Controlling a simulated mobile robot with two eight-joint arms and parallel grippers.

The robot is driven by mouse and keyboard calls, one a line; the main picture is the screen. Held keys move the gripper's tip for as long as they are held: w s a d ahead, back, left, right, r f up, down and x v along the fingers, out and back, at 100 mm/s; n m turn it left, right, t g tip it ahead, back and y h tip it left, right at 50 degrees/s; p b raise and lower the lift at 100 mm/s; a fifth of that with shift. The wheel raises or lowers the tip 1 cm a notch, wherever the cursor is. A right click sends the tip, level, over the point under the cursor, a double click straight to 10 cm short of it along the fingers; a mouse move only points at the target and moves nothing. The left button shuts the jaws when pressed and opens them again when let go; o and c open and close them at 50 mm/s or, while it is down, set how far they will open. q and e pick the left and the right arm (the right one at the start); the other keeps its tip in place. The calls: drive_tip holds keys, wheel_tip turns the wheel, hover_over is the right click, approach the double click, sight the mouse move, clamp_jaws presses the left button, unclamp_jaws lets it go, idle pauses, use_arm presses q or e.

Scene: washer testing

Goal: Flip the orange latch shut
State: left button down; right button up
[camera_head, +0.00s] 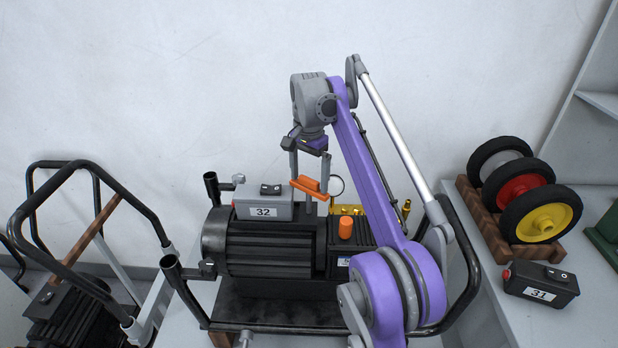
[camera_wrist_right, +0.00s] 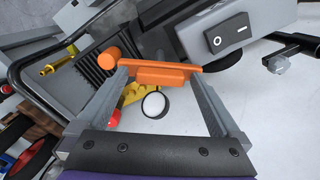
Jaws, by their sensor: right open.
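The orange latch (camera_head: 307,186) is a flat bar with a small raised block, above the motor (camera_head: 270,247) beside the grey box marked 32. In the right wrist view the latch (camera_wrist_right: 163,75) spans the gap between my fingertips. My right gripper (camera_head: 310,179) is open and points down, with one finger near each end of the bar. I cannot tell whether the fingers touch it. The latch's mount is hidden. My left gripper is not in view.
The grey box 32 (camera_head: 262,211) with a rocker switch is left of my gripper. An orange knob (camera_head: 345,228) and yellow fittings (camera_head: 379,216) are close on the right. Black tube handles (camera_head: 469,262) flank the motor. Wheels (camera_head: 542,217) and box 31 (camera_head: 541,282) sit on the right table.

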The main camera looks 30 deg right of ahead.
drive_tip(key=c, duration=1.3)
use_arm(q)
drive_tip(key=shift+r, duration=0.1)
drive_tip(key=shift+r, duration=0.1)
use_arm(e)
drive_tip(key=shift+r, duration=0.1)
drive_tip(key=n+p, duration=0.2)
drive_tip(key=n, duration=0.1)
drive_tip(key=shift+r, duration=0.1)
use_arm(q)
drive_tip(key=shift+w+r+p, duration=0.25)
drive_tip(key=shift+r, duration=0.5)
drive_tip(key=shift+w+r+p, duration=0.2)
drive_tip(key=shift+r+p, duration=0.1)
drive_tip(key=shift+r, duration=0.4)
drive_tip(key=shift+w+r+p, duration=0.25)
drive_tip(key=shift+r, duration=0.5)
use_arm(e)
drive_tip(key=shift+n, duration=1.9)
drive_tip(key=o, duration=1.3)
